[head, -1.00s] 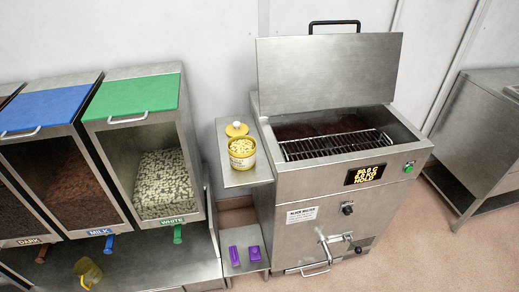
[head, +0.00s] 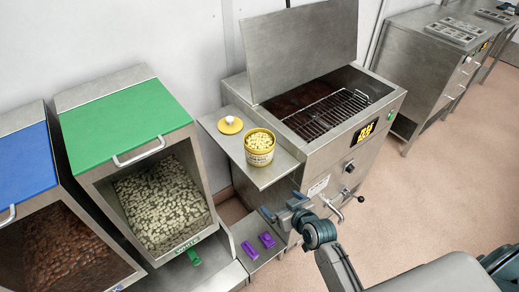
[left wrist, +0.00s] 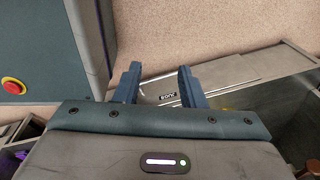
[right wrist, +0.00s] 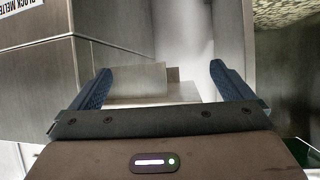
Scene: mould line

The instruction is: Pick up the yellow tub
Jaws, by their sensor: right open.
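The yellow tub (head: 259,155) stands upright on the steel side shelf (head: 272,177) of the melter in the head view. It is full of pale pieces. Its yellow lid (head: 230,125) lies on the shelf to its left. My right gripper (head: 268,214) is low in front of the shelf, apart from the tub. In the right wrist view, its fingers (right wrist: 158,80) are wide open with nothing between them; the tub does not show there. My left gripper (left wrist: 160,82) is open and empty in its wrist view, over the floor and a steel surface.
The melter (head: 330,150) stands right of the shelf, its cover raised. The bin with the green lid (head: 125,120) stands to the left. Purple objects (head: 267,240) lie on a lower shelf beneath. Steel benches (head: 430,75) are at the back right, with open floor before them.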

